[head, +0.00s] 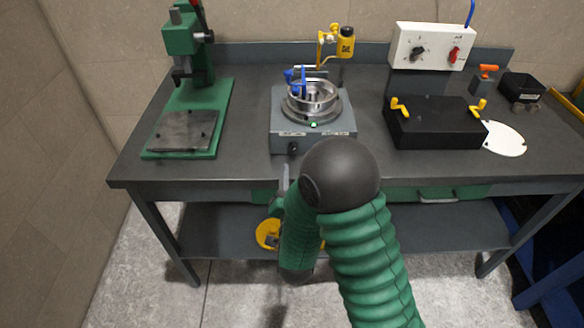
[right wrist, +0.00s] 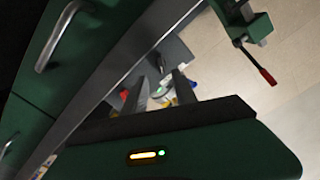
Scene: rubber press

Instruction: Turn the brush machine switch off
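The brush machine (head: 283,120) is a grey box at the middle of the bench, with a round metal bowl (head: 312,97) and blue parts on top. A small green light (head: 313,124) glows at the bowl's front. A dark round knob (head: 293,148) is on its front face; its setting is too small to read. My right gripper (head: 284,178) is in front of and below the knob, near the bench's front edge, partly hidden by my arm. In the right wrist view its two fingers (right wrist: 159,88) are apart with nothing held between them. My left gripper is not in view.
A green press (head: 190,85) stands at the left. A white control box (head: 428,45) and a black box with yellow handles (head: 435,123) are at the right, beside a white disc (head: 504,138). A drawer handle (right wrist: 62,35) shows below the bench edge.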

